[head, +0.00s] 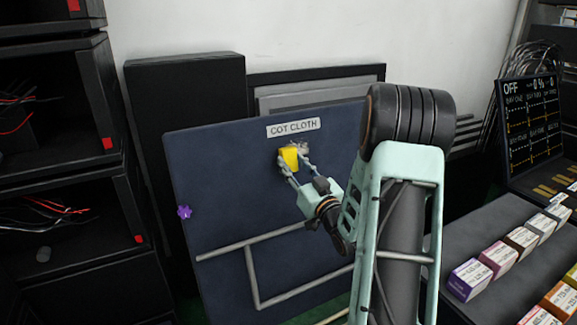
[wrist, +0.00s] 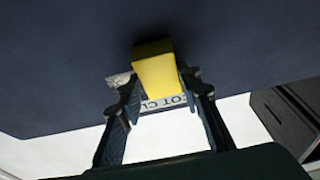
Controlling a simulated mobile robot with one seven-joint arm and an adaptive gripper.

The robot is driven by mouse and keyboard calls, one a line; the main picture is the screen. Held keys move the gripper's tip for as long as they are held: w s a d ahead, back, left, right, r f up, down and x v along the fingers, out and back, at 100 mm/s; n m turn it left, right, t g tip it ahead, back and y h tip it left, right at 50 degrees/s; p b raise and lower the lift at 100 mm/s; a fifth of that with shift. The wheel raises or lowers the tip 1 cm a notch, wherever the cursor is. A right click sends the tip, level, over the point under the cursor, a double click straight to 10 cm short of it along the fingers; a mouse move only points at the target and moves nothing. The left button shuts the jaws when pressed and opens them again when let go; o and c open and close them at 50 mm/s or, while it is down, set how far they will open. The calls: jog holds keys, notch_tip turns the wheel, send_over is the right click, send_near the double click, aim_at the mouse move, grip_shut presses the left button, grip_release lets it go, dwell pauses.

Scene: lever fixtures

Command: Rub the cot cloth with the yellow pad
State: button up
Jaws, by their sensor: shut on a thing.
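The cot cloth (head: 225,200) is a large dark blue upright panel with a "COT CLOTH" label at its top edge. It fills the upper part of the wrist view (wrist: 60,70). The yellow pad (head: 289,158) is a small block held in front of the cloth, just below the label. In the wrist view the pad (wrist: 158,75) sits between the fingertips. My gripper (head: 293,166) is shut on the pad; it also shows in the wrist view (wrist: 158,88). Whether the pad touches the cloth I cannot tell.
A grey rail (head: 252,275) runs across the lower cloth. A purple knob (head: 184,212) is at its left edge. Dark shelves (head: 70,150) with wires stand at left. A bench (head: 500,222) with several small boxes and a display board (head: 535,120) stand at right.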

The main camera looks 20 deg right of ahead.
jog(key=shift+d+f, duration=0.1)
jog(key=shift+d, duration=3.4)
jog(key=shift+w+d, duration=0.2)
jog(key=shift+d, duration=1.55)
jog(key=shift+w+r+p, duration=0.15)
jog(key=shift+r+p, duration=0.3)
jog(key=shift+r, duration=0.45)
jog(key=shift+a+b, duration=0.45)
jog(key=shift+a, duration=1.3)
jog(key=shift+s+a, duration=0.2)
jog(key=shift+a, duration=2.45)
jog(key=shift+s+a, duration=0.15)
jog(key=shift+a, duration=2.5)
jog(key=shift+s+d+r, duration=0.1)
jog(key=shift+s+r, duration=0.1)
jog(key=shift+s, duration=0.8)
jog(key=shift+s+r, duration=0.25)
jog(key=shift+s, duration=0.7)
jog(key=shift+s+d+r, duration=0.1)
jog(key=shift+s+r, duration=0.1)
jog(key=shift+s, duration=0.8)
